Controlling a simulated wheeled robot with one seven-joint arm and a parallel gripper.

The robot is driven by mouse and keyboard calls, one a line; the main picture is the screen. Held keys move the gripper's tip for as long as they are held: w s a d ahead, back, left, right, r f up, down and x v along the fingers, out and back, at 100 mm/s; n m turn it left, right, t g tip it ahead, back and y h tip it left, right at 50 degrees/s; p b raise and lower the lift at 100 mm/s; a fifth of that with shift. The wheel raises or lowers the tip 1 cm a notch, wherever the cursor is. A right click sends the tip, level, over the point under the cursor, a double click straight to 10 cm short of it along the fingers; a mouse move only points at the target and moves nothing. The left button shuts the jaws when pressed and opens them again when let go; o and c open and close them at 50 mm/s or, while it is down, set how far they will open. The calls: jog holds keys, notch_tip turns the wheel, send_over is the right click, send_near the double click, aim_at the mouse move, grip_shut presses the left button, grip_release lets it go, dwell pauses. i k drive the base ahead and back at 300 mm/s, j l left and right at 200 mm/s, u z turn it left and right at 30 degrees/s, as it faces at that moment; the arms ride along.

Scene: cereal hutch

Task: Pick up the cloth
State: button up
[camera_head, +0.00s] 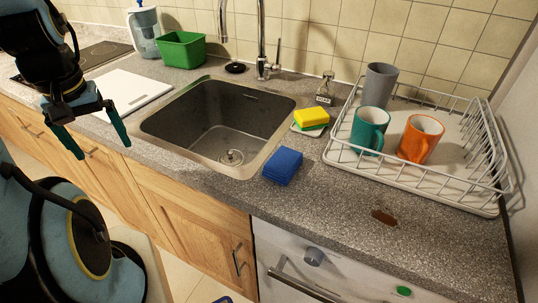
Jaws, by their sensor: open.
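The cloth looks to be the folded blue one (283,166). It lies on the grey speckled counter at the front right corner of the sink, close to the counter's front edge. My gripper (102,146) is at the left, above the front of the counter and left of the sink. Its two green fingers point down and are spread apart with nothing between them. It is well to the left of the cloth and does not touch it.
The sink basin (215,125) lies between my gripper and the cloth. A yellow-green sponge (311,118) sits behind the cloth. A dish rack (462,190) with a teal mug (369,132), orange mug (419,140) and grey cup (379,86) stands right. A brown spill (384,217) marks the counter.

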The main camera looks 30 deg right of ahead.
aim_at(282, 165)
jog(key=z, duration=2.2)
jog(key=u, duration=0.35)
